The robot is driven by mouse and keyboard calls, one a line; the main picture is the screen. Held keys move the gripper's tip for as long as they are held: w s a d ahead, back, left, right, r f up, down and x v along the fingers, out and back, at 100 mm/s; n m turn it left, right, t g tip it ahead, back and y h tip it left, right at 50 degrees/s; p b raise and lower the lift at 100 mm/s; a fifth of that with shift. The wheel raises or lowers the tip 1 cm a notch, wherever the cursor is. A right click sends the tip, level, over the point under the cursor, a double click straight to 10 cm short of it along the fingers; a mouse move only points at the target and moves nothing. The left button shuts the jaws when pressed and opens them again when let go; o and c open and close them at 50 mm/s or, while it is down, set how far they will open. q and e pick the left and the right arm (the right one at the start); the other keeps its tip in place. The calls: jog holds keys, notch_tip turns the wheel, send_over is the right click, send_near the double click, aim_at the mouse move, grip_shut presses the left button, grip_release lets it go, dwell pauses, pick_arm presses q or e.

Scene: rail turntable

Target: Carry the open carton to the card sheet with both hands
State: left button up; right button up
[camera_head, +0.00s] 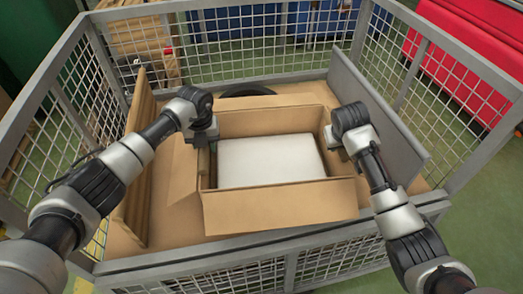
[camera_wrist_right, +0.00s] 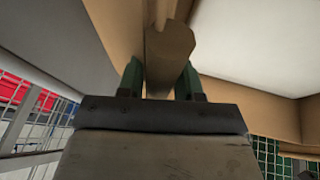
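The open carton (camera_head: 280,206) is a brown box, upright inside a mesh cage, with a white block (camera_head: 270,160) filling most of it. My left gripper (camera_head: 213,142) is at the carton's left wall; its fingers are too hidden to tell whether they hold it. My right gripper (camera_head: 335,138) is at the right wall. In the right wrist view its green fingers (camera_wrist_right: 162,82) stand close on both sides of a brown piece of the carton (camera_wrist_right: 168,50). I cannot tell which flat brown surface is the card sheet.
The grey mesh cage (camera_head: 268,72) surrounds the carton. A grey panel (camera_head: 375,115) leans at its right side and a brown panel (camera_head: 138,165) stands at its left. A dark ring-like thing (camera_head: 248,91) lies behind the carton. Red equipment (camera_head: 470,60) stands outside, right.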

pick_arm(q)
jog(key=o, duration=0.3)
jog(key=shift+s+r, duration=0.1)
jog(key=shift+r, duration=0.1)
pick_arm(e)
jog(key=o, duration=0.3)
jog(key=shift+s+r, duration=0.1)
jog(key=shift+r, duration=0.05)
pick_arm(q)
notch_tip(320, 180, up, 12)
jog(key=shift+f, duration=0.15)
pick_arm(e)
jog(key=shift+r, duration=0.25)
jog(key=v, duration=1.1)
jog(key=shift+s+r, duration=0.15)
jog(key=shift+a, duration=0.15)
